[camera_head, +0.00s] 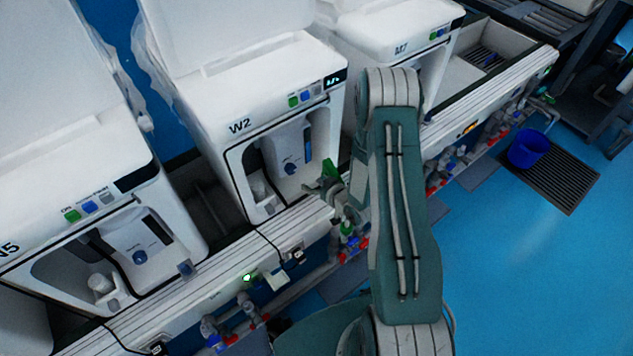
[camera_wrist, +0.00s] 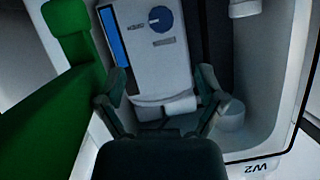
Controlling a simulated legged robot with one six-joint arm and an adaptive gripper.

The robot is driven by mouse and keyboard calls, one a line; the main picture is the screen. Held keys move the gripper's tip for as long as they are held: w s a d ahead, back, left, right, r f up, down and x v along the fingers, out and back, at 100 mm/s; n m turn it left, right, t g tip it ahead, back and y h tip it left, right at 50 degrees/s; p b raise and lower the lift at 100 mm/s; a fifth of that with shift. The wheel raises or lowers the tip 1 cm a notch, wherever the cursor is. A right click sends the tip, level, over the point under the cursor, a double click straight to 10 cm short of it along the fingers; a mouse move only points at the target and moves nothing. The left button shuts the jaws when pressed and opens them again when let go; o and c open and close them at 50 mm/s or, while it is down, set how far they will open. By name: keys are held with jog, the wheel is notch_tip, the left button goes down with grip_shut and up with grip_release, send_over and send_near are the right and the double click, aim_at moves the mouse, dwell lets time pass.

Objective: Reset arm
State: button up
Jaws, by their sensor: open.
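My arm rises at the right of centre in the head view, and my gripper (camera_head: 335,185) is in front of the machine marked W2 (camera_head: 215,95), by the right side of its open bay. In the wrist view my gripper (camera_wrist: 168,95) is open, its two fingers spread and nothing between them. Beyond the fingers is the white unit (camera_wrist: 152,45) inside the bay, with a blue round knob and a blue strip. A green part (camera_wrist: 50,110) fills the left of the wrist view, close to the camera. I cannot tell whether my gripper touches anything.
Machine N5 (camera_head: 60,170) stands to the left and machine M7 (camera_head: 385,25) to the right. A white rail with pipes and red fittings runs along the front.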

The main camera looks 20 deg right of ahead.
dwell(0.5)
jog(key=w+d+r+g+h, duration=0.2)
jog(key=w+r+h, duration=0.1)
jog(key=r, duration=1.1)
jog(key=s+r+g+h, duration=0.1)
jog(key=s+r+h, duration=0.3)
jog(key=r, duration=0.8)
jog(key=s+a+r+g, duration=0.1)
jog(key=s+r, duration=0.3)
jog(key=s, duration=0.4)
jog(key=s+a+r+m+g+y, duration=0.1)
jog(key=s+a+r, duration=0.2)
jog(key=s, duration=0.5)
jog(key=s+a+r+m+g+y, duration=0.1)
jog(key=s+a+r+g, duration=0.1)
jog(key=s+r, duration=0.3)
jog(key=s, duration=0.4)
jog(key=shift+a+r, duration=0.15)
jog(key=shift+r, duration=0.05)
jog(key=shift+s+d+r, duration=0.1)
jog(key=shift+s+d, duration=0.2)
